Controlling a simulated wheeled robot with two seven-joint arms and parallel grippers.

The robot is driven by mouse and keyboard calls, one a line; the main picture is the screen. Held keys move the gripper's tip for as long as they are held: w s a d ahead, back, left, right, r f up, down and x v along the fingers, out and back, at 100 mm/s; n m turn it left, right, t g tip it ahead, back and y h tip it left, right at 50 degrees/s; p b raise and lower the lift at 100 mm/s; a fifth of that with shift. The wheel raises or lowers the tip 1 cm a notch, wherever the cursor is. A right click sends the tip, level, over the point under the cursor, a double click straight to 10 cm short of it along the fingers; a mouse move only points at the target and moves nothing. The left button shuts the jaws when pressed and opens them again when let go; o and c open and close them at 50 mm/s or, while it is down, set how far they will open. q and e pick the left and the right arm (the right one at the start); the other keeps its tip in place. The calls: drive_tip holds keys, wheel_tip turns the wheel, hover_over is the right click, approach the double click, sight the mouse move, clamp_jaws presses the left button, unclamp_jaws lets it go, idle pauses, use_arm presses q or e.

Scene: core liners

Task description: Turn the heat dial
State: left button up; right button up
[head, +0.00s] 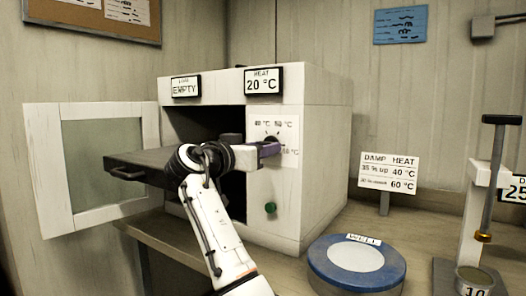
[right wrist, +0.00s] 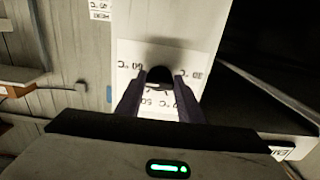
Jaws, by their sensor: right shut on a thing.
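The heat dial (right wrist: 159,75) is a dark round knob on a white plate (head: 273,128) with temperature marks, on the front of a white oven (head: 325,140). My right gripper (right wrist: 160,85) is shut on the dial, with one finger on each side of it in the right wrist view. In the head view my right gripper (head: 268,149) reaches the plate and hides part of the dial. The display above (head: 263,81) reads HEAT 20 °C. A second display (head: 186,86) reads EMPTY. My left gripper is not in view.
The oven door (head: 40,160) stands open at left and a dark tray (head: 135,171) sticks out. A green button (head: 270,208) sits below the dial. A sign (head: 388,172), a blue round WELL unit (head: 325,272) and a stand (head: 475,210) are at right.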

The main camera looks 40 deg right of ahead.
drive_tip(key=shift+f, duration=0.1)
idle(0.4)
drive_tip(key=o, duration=1.1)
drive_tip(key=shift+c, duration=0.2)
drive_tip(key=v, duration=1)
drive_tip(key=shift+a, duration=0.15)
